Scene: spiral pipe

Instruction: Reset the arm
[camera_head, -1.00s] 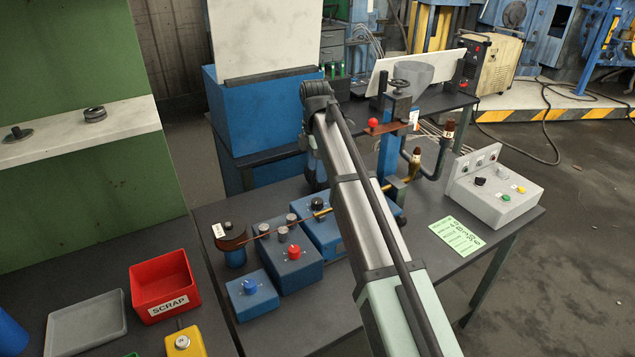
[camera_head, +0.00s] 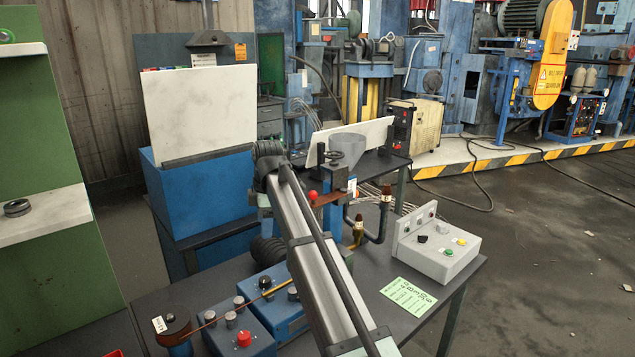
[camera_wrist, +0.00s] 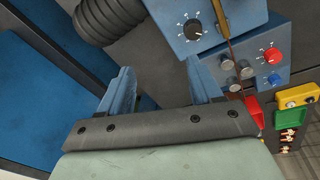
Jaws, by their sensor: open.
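My gripper (camera_wrist: 162,80) is open in the wrist view, with its two blue fingers apart and nothing between them. It is near the blue boxes with knobs, one box (camera_wrist: 197,24) with a black dial above right of the fingers. In the head view my arm reaches up and left across the bench, and the gripper is hidden behind it. The bench (camera_head: 405,335) holds a reel (camera_head: 172,320) at left with a copper-coloured rod running right from it over the blue knob boxes (camera_head: 242,330).
A grey control box (camera_head: 435,252) and a green sheet (camera_head: 408,297) are on the bench at right. A hopper (camera_head: 348,148) stands behind my arm. In the wrist view, a black ribbed part (camera_wrist: 108,20) is close above the left finger.

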